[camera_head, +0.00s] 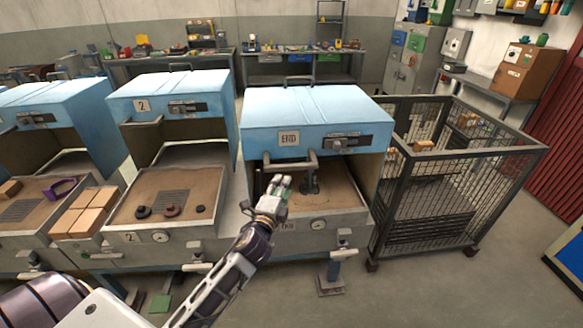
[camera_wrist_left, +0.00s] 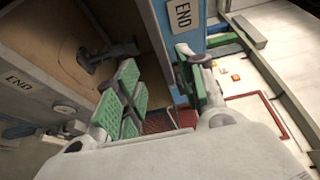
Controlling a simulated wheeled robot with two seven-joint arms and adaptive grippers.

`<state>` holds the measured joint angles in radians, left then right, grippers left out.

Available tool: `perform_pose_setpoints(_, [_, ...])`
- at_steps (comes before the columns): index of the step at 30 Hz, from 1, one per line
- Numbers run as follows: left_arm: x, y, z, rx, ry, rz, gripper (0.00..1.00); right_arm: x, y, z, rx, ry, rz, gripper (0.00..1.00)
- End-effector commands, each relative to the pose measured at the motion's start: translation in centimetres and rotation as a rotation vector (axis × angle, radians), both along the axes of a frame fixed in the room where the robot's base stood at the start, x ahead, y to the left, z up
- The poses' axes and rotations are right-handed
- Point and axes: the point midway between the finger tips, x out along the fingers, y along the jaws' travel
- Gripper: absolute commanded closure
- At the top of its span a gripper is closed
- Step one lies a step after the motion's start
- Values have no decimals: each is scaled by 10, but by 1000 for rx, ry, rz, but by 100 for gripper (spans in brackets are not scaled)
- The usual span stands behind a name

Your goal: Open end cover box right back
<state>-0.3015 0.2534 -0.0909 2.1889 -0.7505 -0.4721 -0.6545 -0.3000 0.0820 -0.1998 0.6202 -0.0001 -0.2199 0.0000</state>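The end cover box (camera_head: 318,108) is the blue hood marked END at the centre right of the head view. Its front is raised above the sandy tray (camera_head: 345,197), and a dark fixture (camera_head: 310,180) stands inside. A grey bar handle (camera_head: 290,165) runs along the cover's lower front. My left gripper (camera_head: 278,186) is just below and in front of this handle. In the left wrist view, the green-padded fingers (camera_wrist_left: 160,90) are apart, with the blue cover edge and its END label (camera_wrist_left: 183,14) just beyond. I cannot tell whether they touch the handle. My right gripper is out of view.
Small tan blocks (camera_head: 85,210) lie between trays. A wire cage cart (camera_head: 450,190) stands close on the right. Open floor lies in front at the right.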

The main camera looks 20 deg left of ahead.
Motion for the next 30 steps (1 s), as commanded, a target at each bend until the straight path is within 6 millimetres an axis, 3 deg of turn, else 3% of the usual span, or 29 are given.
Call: perform_pose_setpoints(30, [81, 13, 1, -1, 1, 0, 61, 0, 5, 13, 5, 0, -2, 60])
